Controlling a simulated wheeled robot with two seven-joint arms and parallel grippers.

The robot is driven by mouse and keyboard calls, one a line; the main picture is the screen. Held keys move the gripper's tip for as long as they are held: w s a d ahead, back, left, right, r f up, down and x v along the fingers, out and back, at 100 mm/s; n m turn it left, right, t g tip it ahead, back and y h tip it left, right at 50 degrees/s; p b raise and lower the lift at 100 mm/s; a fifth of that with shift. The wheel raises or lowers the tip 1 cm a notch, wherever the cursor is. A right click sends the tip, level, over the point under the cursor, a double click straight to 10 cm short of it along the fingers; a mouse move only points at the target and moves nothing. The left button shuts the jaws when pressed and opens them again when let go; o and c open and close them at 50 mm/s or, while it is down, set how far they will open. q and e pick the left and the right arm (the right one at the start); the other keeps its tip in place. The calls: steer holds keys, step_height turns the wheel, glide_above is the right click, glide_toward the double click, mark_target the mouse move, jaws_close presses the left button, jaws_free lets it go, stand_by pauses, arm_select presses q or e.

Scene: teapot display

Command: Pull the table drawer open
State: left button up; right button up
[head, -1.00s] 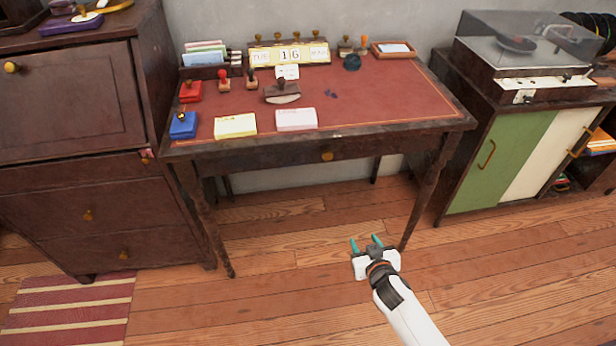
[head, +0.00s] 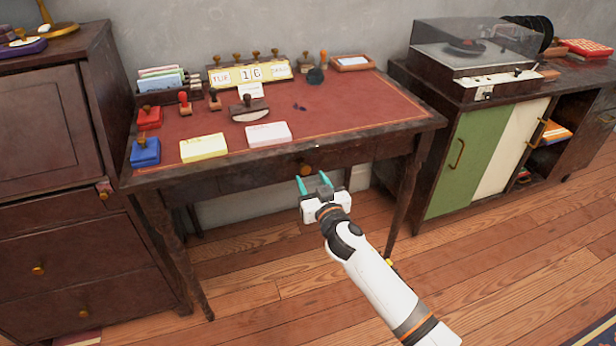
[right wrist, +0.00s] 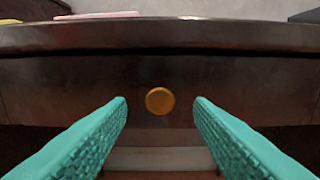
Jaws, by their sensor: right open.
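The wooden table (head: 408,122) has a red top and a shut drawer (head: 250,176) in its front. The drawer's round brass knob (head: 306,170) sits near the middle of the drawer front. My right gripper (head: 314,184) is open and empty, just below and in front of the knob in the head view. In the right wrist view the knob (right wrist: 160,101) shows between the two teal fingers, a little beyond their tips, with clear gaps on both sides. My left gripper is not in view.
Stamps, a yellow note pad (head: 203,147), a pink note pad (head: 268,133) and a date display (head: 250,75) stand on the table. A dark dresser (head: 70,210) is at the left. A cabinet (head: 480,160) with a record player is at the right. The floor in front is clear.

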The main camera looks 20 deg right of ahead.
mark_target(306, 171)
steer(key=shift+w, duration=1.6)
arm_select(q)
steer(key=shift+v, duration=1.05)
arm_select(e)
jaws_close()
